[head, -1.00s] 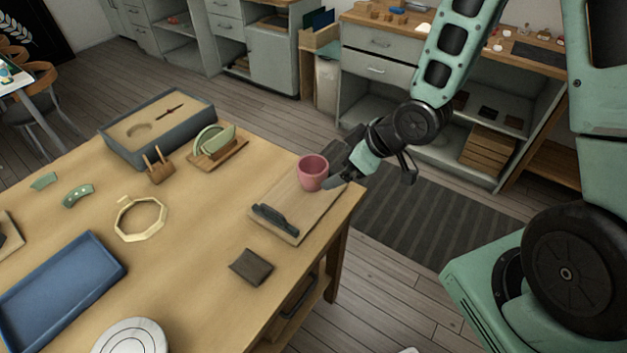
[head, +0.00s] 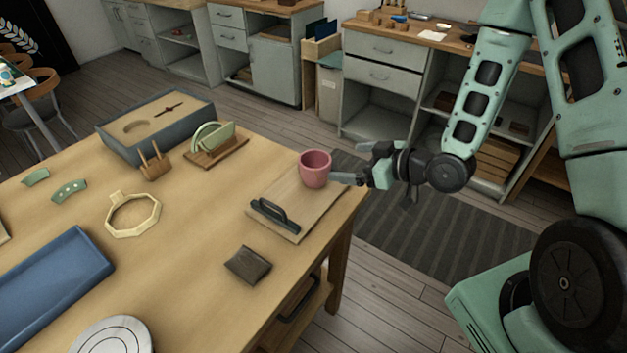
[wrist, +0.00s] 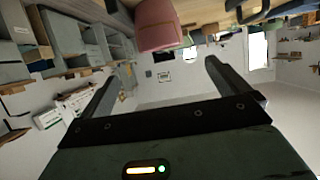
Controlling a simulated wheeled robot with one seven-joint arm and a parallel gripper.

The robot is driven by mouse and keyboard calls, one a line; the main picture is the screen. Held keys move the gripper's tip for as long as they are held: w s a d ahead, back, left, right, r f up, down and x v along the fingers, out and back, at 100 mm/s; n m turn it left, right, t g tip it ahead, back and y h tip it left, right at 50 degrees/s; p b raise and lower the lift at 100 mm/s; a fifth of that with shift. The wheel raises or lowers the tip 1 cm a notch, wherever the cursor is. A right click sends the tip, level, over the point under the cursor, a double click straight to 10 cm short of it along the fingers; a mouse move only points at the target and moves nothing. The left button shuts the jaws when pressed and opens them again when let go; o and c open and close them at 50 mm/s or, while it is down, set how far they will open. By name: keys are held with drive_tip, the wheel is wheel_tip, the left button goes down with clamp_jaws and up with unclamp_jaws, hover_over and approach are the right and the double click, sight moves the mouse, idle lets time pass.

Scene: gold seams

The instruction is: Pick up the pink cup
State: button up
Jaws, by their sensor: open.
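The pink cup (head: 314,170) stands upright on a wooden board (head: 322,205) with a dark handle, near the right end of the table. My gripper (head: 352,165) is just right of the cup, its fingers pointing left toward it. The jaws are open with nothing between them. In the wrist view the cup (wrist: 158,24) shows at the top, beyond the open fingers (wrist: 160,82) and off to one side of the gap. The cup is not held, and I cannot tell whether a fingertip touches it.
A dark handle (head: 272,213) lies on the board's front left. Nearby are a brown pad (head: 247,265), an octagonal frame (head: 133,232), a green plate in a rack (head: 213,137), a sand-filled tray (head: 113,147) and a blue tray (head: 100,262).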

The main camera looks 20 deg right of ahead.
drive_tip(key=p, duration=0.1)
approach(305, 159)
drive_tip(key=shift+w+a, duration=0.35)
drive_tip(key=shift+w, duration=0.2)
drive_tip(key=shift+f+p+x, duration=0.2)
drive_tip(key=shift+p+x, duration=0.95)
drive_tip(key=shift+x, duration=1.85)
drive_tip(key=shift+s, duration=0.15)
drive_tip(key=shift+c, duration=0.3)
drive_tip(key=c, duration=0.9)
